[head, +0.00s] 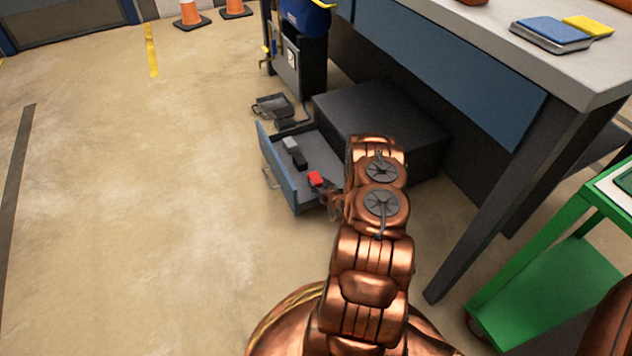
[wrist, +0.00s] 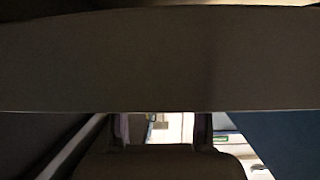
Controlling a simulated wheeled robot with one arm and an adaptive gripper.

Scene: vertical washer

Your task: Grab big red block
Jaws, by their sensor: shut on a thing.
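The red block (head: 315,178) shows in the head view at the near end of the open drawer (head: 275,165). My copper-coloured arm reaches down to it from the right. My gripper (head: 325,188) is at the block and shut on it; its fingertips are small and partly hidden by the block and my wrist. The wrist view is mostly filled by a dark surface close to the camera. My finger parts (wrist: 162,130) show below it, and the block cannot be made out there.
A grey block (head: 289,145) and a black block (head: 299,161) lie farther back in the drawer. The black drawer cabinet (head: 375,115) stands behind it, under the workbench (head: 470,75). A green cart (head: 550,270) stands at right. The floor at left is clear.

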